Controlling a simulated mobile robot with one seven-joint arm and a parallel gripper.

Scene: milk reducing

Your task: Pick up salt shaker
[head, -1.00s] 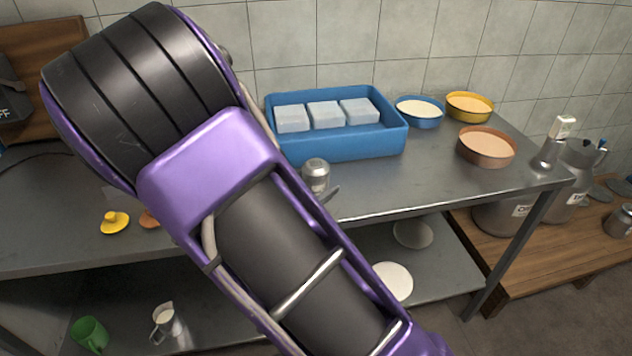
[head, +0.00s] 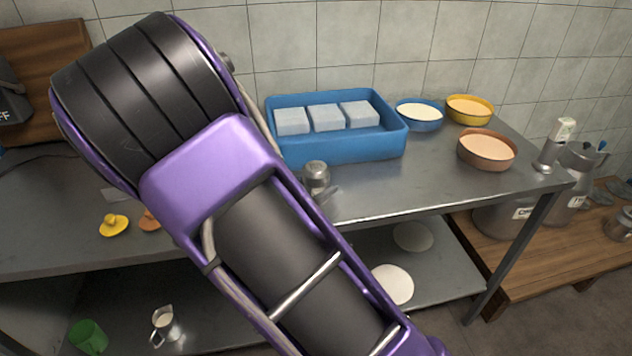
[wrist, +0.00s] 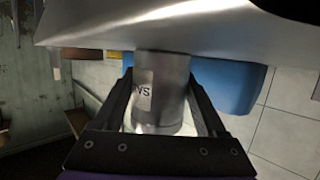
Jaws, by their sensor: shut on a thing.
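The salt shaker (head: 316,177) is a small metal cylinder with a domed top, at the front of the steel table just before the blue tray. In the wrist view the shaker (wrist: 170,80) shows its pale label, partly readable as "SA". My gripper (wrist: 160,92) is shut on the shaker, with one dark finger on each side of it. In the head view my purple and black arm hides most of the gripper; only a fingertip (head: 330,193) shows beside the shaker. I cannot tell whether the shaker's base touches the table.
The blue tray (head: 345,150) with white blocks stands behind the shaker. Blue, yellow and copper bowls (head: 487,150) stand to the right. The front-right tabletop is clear.

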